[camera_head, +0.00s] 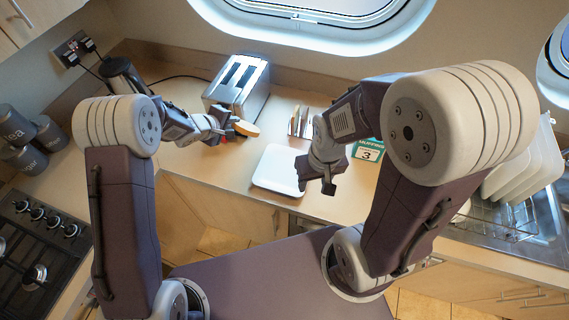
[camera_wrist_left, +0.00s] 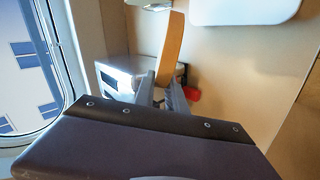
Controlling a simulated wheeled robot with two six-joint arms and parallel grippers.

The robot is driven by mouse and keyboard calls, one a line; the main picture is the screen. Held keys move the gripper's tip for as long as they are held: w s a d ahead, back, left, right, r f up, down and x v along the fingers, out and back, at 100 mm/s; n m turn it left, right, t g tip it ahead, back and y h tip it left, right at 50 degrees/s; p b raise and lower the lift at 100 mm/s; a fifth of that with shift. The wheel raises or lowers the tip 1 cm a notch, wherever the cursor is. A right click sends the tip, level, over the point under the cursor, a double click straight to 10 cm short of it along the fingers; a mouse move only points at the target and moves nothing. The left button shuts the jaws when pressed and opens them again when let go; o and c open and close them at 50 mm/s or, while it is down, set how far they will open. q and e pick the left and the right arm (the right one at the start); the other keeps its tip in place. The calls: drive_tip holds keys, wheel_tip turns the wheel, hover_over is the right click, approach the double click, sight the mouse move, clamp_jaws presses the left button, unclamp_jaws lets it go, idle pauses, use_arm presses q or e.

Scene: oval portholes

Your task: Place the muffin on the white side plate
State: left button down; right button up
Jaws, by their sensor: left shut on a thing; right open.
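The muffin (camera_head: 247,129) is a flat tan round piece, held on edge in the left wrist view (camera_wrist_left: 171,48). My left gripper (camera_head: 232,127) is shut on it, in front of the toaster and to the left of the plate; its fingers also show in the left wrist view (camera_wrist_left: 162,92). The white side plate (camera_head: 277,174) is squarish with rounded corners and lies empty on the counter; part of it shows at the top right of the left wrist view (camera_wrist_left: 245,9). My right gripper (camera_head: 315,180) is open and empty, over the plate's right edge.
A silver toaster (camera_head: 237,88) stands behind the muffin. A small rack (camera_head: 299,122) and a green-and-white muffin box (camera_head: 368,150) stand behind and right of the plate. A dish rack (camera_head: 505,215) with plates is at the right, a hob (camera_head: 40,240) at the left.

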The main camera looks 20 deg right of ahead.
use_arm(q)
drive_tip(key=s+d+f+h+p, duration=0.1)
drive_tip(key=s+d+f+p, duration=0.15)
drive_tip(key=s+d, duration=0.75)
drive_tip(key=b, duration=0.8)
hover_over(273, 168)
drive_tip(key=shift+n, duration=0.4)
wheel_tip(273, 168, down, 10)
drive_tip(key=shift+w+d, duration=0.1)
drive_tip(key=shift+w, duration=0.05)
drive_tip(key=shift+r, duration=0.1)
use_arm(e)
wheel_tip(273, 168, down, 5)
drive_tip(key=shift+a+r, duration=0.1)
drive_tip(key=shift+a, duration=0.05)
use_arm(q)
drive_tip(key=c, duration=1.5)
unclamp_jaws()
drive_tip(key=shift+c, duration=0.2)
drive_tip(key=p+v, duration=0.4)
drive_tip(key=v, duration=0.4)
drive_tip(key=shift+p, duration=0.3)
use_arm(e)
wheel_tip(273, 168, up, 5)
drive_tip(key=shift+f, duration=0.1)
